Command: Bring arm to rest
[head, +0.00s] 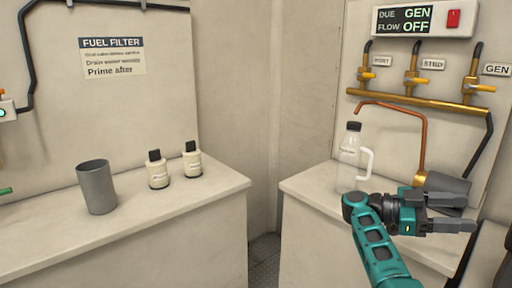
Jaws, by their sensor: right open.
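My right gripper (458,212) is on a teal arm that comes up from the bottom right. Its two dark fingers are apart with nothing between them, over the right counter. A clear bottle (348,158) with a black cap and a white handle stands upright on that counter, left of and beyond the gripper. A dark grey container (447,184) is just behind the gripper, which partly hides it. My left gripper is not in the head view.
The left counter (215,190) holds a grey cup (97,187) and two small black-capped bottles (157,170). A gap with dark floor (263,248) separates the counters. A copper pipe (423,140), brass valves (412,82) and a GEN OFF panel (418,20) are on the right wall.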

